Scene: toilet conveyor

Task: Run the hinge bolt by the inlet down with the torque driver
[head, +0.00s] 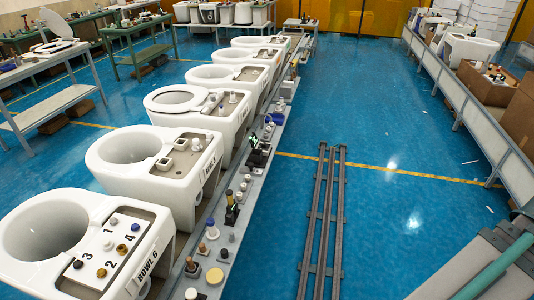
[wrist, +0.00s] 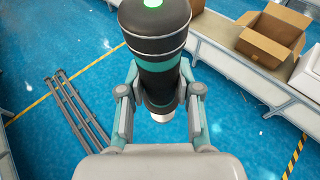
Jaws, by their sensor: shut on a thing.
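My gripper (wrist: 161,112) is shut on the torque driver (wrist: 160,72), a thick black cylinder with teal bands, a lit green spot on top and a pale metal tip below. It is held above open blue floor, away from the bowls. The nearest bowl (head: 25,280), marked BOWL 6, has a deck with numbers 1 to 4 and several small coloured caps (head: 101,273). The bowl behind it (head: 115,185) has a square fitting (head: 164,164) and small posts on its deck. I cannot tell which part is the hinge bolt by the inlet.
A row of white bowls runs back on the left. A grey ledge (head: 214,255) beside them carries several small parts and tools. Floor rails (head: 325,230) lie right of it. A side counter (head: 455,95) holds cardboard boxes (head: 482,84).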

